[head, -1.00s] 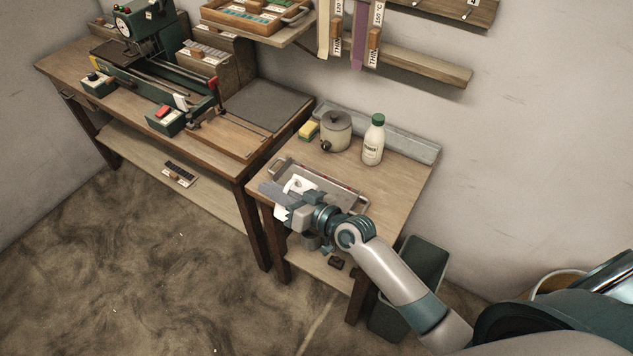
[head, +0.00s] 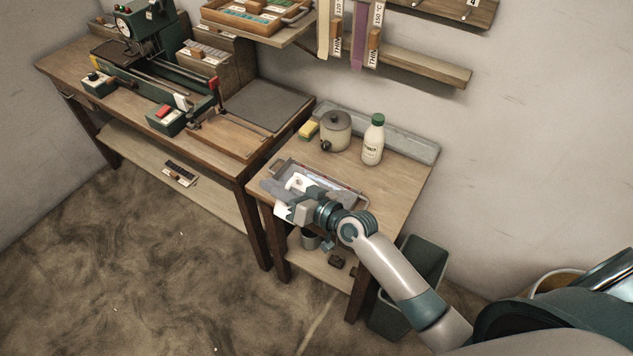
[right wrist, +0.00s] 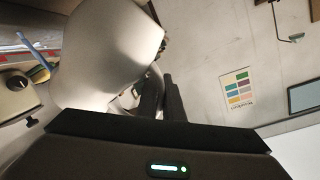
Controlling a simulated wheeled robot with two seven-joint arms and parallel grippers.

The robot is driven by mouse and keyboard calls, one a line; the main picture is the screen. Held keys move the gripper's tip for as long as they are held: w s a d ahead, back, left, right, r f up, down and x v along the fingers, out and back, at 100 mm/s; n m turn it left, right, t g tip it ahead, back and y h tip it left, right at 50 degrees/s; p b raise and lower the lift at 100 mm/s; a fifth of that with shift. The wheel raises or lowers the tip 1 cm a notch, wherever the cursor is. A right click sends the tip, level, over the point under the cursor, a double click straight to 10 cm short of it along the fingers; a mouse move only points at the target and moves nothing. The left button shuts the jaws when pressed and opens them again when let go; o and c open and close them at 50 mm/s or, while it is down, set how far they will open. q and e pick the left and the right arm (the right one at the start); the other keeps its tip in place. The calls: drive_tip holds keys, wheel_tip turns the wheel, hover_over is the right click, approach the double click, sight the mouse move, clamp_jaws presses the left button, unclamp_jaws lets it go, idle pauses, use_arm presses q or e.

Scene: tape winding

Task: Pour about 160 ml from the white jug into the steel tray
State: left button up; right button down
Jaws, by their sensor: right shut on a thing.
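The white jug (head: 283,212) is at the front left of the small table, partly hidden by my right gripper (head: 303,195). In the right wrist view the jug (right wrist: 110,50) fills the upper left and looks tilted. My right gripper is shut on it; the dark fingers show beside the jug in that view. The steel tray (head: 281,166) lies on the small table just behind and under the jug and gripper, which hide its front part. I cannot make out a stream or the liquid level. My left gripper is in neither view.
The workbench with the green winding machine (head: 150,60) is at left. A dark bin (head: 425,262) stands right of the table.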

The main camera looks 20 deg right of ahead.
drive_tip(key=shift+w+d+r+m+p, duration=0.3)
drive_tip(key=shift+d+r+m+p, duration=0.1)
drive_tip(key=shift+r+m+p, duration=0.25)
idle(0.9)
drive_tip(key=shift+w+d+r+m, duration=0.25)
drive_tip(key=shift+w+d+m, duration=0.1)
drive_tip(key=shift+d, duration=0.1)
drive_tip(key=shift+w+d+r+m, duration=0.25)
drive_tip(key=shift+w+d, duration=0.1)
drive_tip(key=shift+d, duration=0.1)
idle(0.4)
drive_tip(key=shift+r+g+y+p, duration=0.25)
drive_tip(key=shift+g+y+p, duration=0.05)
drive_tip(key=shift+p, duration=0.05)
idle(0.3)
drive_tip(key=s+a+f+n+b, duration=0.1)
drive_tip(key=a, duration=0.1)
drive_tip(key=s+a+f+n+t+b, duration=0.1)
drive_tip(key=s+f+n, duration=0.1)
drive_tip(key=shift+a+f+n+b, duration=0.15)
drive_tip(key=shift+a+n+b, duration=0.1)
drive_tip(key=shift+a+b, duration=0.1)
drive_tip(key=shift+f, duration=0.1)
